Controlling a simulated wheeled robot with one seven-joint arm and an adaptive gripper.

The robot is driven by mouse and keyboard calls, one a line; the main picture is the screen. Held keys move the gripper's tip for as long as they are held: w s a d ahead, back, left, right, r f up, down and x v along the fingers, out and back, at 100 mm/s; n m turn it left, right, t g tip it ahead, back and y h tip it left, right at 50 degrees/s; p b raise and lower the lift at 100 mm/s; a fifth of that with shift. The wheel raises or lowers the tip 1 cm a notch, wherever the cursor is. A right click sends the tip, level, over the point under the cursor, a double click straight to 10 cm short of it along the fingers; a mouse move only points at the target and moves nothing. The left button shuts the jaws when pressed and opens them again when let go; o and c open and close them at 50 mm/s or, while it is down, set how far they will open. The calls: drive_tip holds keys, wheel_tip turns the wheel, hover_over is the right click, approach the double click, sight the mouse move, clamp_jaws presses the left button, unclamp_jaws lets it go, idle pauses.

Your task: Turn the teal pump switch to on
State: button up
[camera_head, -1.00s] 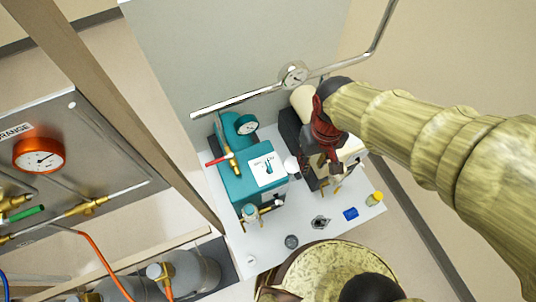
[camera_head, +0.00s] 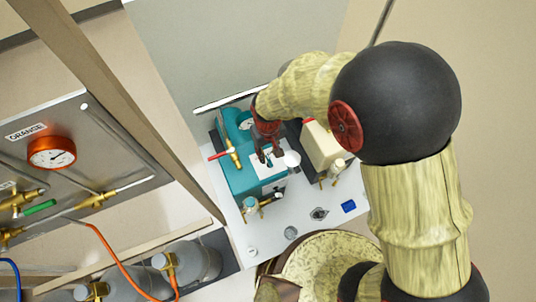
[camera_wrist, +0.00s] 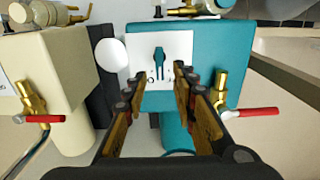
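The teal pump (camera_head: 238,181) stands on the white table, with a white switch plate on its top. In the wrist view the teal pump (camera_wrist: 243,65) fills the upper middle. Its teal switch (camera_wrist: 160,63) is a small pointed knob on the white plate (camera_wrist: 176,44); the lettering below it is too small to read. My gripper (camera_head: 268,158) is above the plate, and in the wrist view my gripper (camera_wrist: 158,80) has its two fingers apart with nothing between them. The knob shows just beyond the fingertips, in line with the gap. I cannot tell whether they touch the plate.
A cream pump (camera_head: 322,146) stands to the right of the teal one. A red-handled brass valve (camera_wrist: 240,112) sticks out beside the teal pump. A blue block (camera_head: 348,206) lies on the white table (camera_head: 268,233). A steel panel with an orange gauge (camera_head: 52,152) is at left.

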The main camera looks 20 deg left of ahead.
sight(269, 161)
drive_tip(key=shift+f, duration=1.35)
drive_tip(key=shift+c, duration=0.8)
clamp_jaws()
